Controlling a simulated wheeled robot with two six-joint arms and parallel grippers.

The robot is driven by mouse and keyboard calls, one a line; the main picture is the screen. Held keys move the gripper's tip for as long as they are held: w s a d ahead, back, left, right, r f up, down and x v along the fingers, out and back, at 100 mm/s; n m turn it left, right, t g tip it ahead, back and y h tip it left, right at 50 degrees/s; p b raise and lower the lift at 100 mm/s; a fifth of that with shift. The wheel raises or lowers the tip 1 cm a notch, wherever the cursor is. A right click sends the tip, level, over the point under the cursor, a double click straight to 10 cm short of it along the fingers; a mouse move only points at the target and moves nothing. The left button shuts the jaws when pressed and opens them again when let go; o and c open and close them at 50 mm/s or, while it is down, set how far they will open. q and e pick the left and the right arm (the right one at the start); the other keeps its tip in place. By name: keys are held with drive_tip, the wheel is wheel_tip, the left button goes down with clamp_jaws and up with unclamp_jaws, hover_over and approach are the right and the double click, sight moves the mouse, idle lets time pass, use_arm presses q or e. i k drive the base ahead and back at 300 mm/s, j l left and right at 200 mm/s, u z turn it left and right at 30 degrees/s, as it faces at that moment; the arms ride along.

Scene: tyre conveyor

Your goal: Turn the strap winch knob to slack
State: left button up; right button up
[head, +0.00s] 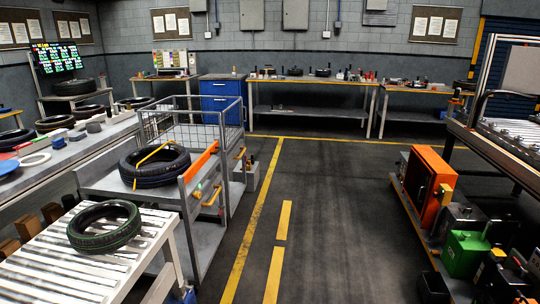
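A grey cart (112,182) stands left of the middle with a black tyre (165,168) lying flat on it. A yellow strap (150,153) crosses the tyre. At the cart's right end is an orange bar (202,160). Neither of my grippers is in view.
A roller conveyor (60,262) with a green-marked tyre (104,226) fills the near left. A wire-sided cart (236,150) stands behind the strapped tyre. An orange machine (424,188) and a green can (465,254) stand at the right. The floor (335,210) between is clear.

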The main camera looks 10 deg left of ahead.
sight(197, 195)
drive_tip(key=i+l+u, duration=0.15)
drive_tip(key=i+u, duration=0.2)
drive_tip(key=i+l+u, duration=0.55)
drive_tip(key=u, duration=0.15)
drive_tip(key=i+l, duration=0.25)
drive_tip(key=i+l+u, duration=0.1)
drive_tip(key=i+l, duration=0.15)
drive_tip(key=l, duration=0.2)
drive_tip(key=i+l, duration=0.2)
drive_tip(key=l, duration=0.15)
drive_tip(key=i+l+u, duration=0.1)
drive_tip(key=i+l, duration=0.15)
drive_tip(key=l, duration=0.15)
